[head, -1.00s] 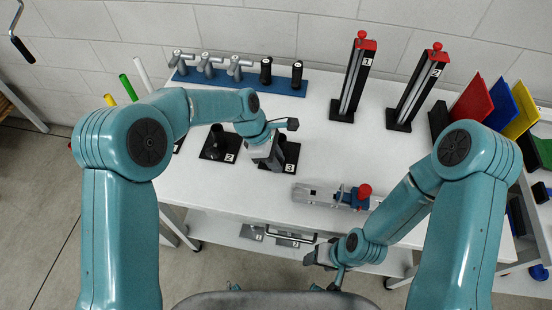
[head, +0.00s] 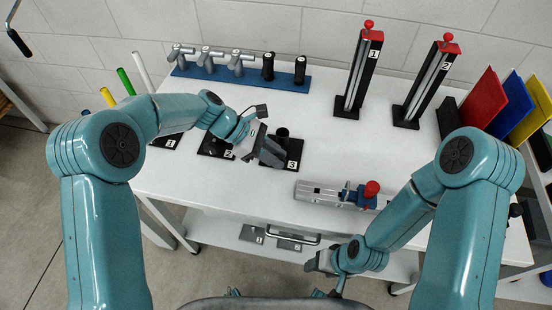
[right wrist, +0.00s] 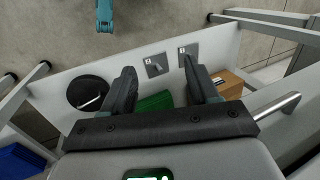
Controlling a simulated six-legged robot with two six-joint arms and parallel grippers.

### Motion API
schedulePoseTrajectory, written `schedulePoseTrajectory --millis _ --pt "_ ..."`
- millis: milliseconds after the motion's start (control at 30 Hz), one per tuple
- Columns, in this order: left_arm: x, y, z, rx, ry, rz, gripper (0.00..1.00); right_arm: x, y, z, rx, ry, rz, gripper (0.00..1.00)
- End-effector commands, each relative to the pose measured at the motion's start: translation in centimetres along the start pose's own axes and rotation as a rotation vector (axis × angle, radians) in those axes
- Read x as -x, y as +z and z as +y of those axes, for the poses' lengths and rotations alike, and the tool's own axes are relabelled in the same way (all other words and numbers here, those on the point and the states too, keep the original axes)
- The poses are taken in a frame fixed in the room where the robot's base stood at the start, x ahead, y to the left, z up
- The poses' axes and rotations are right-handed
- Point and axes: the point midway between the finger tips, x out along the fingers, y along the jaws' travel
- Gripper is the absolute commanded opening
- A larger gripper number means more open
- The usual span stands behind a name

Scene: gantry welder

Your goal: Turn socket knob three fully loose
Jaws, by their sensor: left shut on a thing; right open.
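Socket three (head: 296,163), a black base with a white "3" label and an upright black tube (head: 282,133), stands on the white table. My left gripper (head: 272,152) comes in from the left, low over the left part of this base, beside the tube. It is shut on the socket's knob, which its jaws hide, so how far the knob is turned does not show. My right gripper (head: 320,263) hangs below the table's front edge. In the right wrist view its two dark fingers (right wrist: 160,85) are apart with nothing between them.
Socket two (head: 210,146) and socket one (head: 165,142) are to the left, partly behind my arm. A blue rack (head: 222,75) and two red-topped towers (head: 360,75) stand behind. A grey fixture with a red knob (head: 371,188) lies to the right. The back middle table is clear.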

Motion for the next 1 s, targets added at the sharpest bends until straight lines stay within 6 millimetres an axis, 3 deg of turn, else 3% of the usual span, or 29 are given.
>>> schedulePoseTrajectory --millis 300,833,867,900,1000 --pt "0.11 -0.17 0.11 -0.001 0.004 -0.125 0.0 -1.23 -0.02 0.44 0.0 0.0 0.0 0.6" --pt "0.24 -0.06 0.12 0.0 0.004 -0.149 0.0 -1.31 -0.03 0.47 0.0 0.0 0.0 0.6" --pt "0.23 -0.06 0.12 0.0 0.004 -0.149 0.34 -1.31 -0.03 0.47 0.0 0.0 0.0 0.6" --pt "0.23 -0.07 0.11 0.0 0.003 -0.148 0.45 -1.31 -0.03 0.47 0.0 0.0 0.0 0.6" --pt "0.19 -0.11 0.08 0.0 0.002 -0.148 0.45 -1.32 -0.03 0.48 0.0 0.0 0.0 0.6"
